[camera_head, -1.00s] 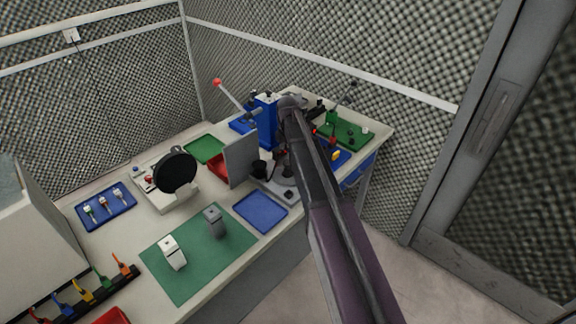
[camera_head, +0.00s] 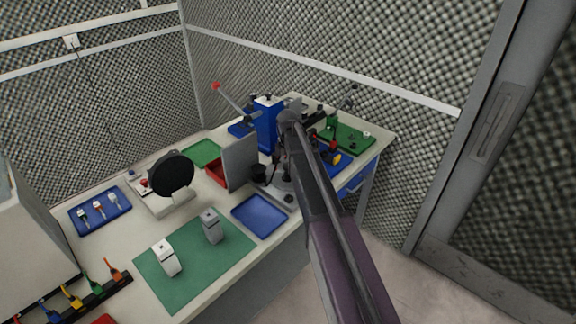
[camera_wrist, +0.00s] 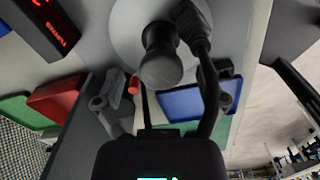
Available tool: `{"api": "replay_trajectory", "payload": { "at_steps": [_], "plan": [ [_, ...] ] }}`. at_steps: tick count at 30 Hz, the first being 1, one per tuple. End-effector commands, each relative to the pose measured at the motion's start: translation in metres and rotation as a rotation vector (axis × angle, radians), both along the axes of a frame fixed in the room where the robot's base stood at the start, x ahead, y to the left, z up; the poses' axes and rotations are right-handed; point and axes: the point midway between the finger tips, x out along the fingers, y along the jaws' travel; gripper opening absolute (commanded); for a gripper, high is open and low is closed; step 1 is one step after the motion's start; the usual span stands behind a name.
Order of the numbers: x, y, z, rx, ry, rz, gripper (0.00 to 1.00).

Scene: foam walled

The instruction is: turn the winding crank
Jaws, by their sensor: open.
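What I take to be the winding crank is a black round knob (camera_wrist: 161,68) over a pale grey round disc (camera_wrist: 126,28) in the wrist view. In the head view my arm covers most of this spot; a black cylinder (camera_head: 258,173) shows beside a grey upright panel (camera_head: 240,163). Contact with the crank cannot be made out.
A blue press-like machine (camera_head: 265,127) with a red-tipped lever stands behind. A blue tray (camera_head: 260,216) lies in front, and a green mat (camera_head: 193,262) bears two small blocks. A red bin (camera_head: 216,174) and a red-lit display (camera_wrist: 47,27) are close by.

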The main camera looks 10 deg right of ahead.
Motion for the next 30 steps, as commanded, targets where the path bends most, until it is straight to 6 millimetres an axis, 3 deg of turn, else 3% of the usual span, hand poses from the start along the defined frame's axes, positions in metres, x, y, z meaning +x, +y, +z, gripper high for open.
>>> {"api": "replay_trajectory", "payload": {
  "at_steps": [2, 3, 11, 30],
  "plan": [
    [0.0001, 0.0001, 0.0001, 0.0, 0.0, 0.0, 0.9],
    [0.0001, 0.0001, 0.0001, 0.0, 0.0, 0.0, 0.84],
    [0.0001, 0.0003, 0.0001, 0.0, 0.0, 0.0, 0.08],
    [0.0007, 0.0007, -0.0002, 0.0, -0.002, -0.07, 0.08]
  ]
}}
